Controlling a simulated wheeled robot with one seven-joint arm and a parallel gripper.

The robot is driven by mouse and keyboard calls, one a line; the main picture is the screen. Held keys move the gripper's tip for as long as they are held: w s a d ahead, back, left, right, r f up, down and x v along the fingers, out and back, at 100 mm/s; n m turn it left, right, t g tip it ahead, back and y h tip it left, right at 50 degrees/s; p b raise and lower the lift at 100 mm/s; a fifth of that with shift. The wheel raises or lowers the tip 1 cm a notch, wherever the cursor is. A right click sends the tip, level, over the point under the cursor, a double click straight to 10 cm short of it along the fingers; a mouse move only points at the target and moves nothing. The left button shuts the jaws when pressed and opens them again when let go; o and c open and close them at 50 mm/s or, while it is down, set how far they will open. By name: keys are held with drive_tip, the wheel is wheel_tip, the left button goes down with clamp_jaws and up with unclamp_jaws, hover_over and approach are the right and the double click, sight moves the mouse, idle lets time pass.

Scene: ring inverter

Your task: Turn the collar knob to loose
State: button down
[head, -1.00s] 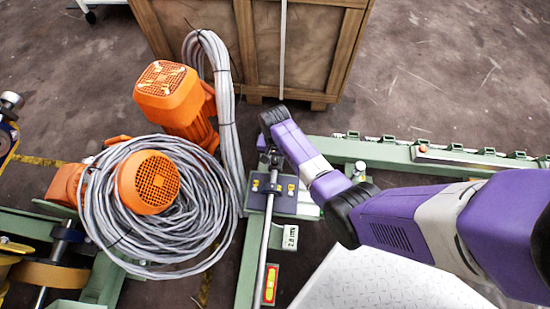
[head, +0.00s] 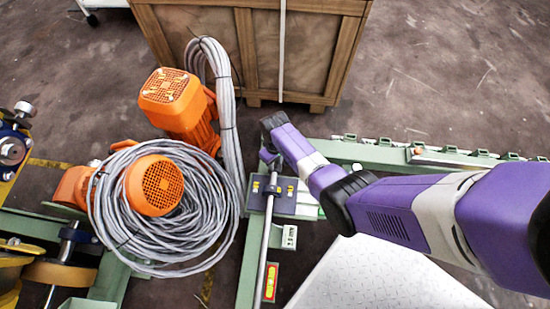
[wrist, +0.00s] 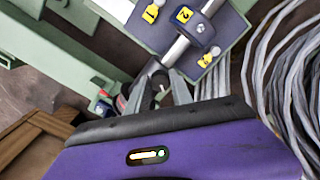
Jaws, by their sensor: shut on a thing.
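The collar knob (wrist: 160,80) is a small dark and grey part on the rod, partly hidden between my fingers. My gripper (wrist: 159,88) is shut on it in the wrist view. In the head view my gripper (head: 267,157) points down at the far end of the long steel rod (head: 262,240), and its dark wrist hides the knob. Beyond the fingers is a grey-blue plate (wrist: 222,28) with yellow number tags and a dark clamp across the rod. The plate also shows in the head view (head: 284,207). I cannot read the knob's setting.
Orange motors (head: 154,186) and a coil of grey cable (head: 215,225) stand close on the left. A wooden crate (head: 310,55) stands behind. A green rail (head: 370,154) runs right, and a pale tread plate (head: 380,280) lies in front.

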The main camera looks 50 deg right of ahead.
drive_tip(key=n+p, duration=0.1)
drive_tip(key=n, duration=1.1)
idle(0.5)
drive_tip(key=c, duration=1.1)
unclamp_jaws()
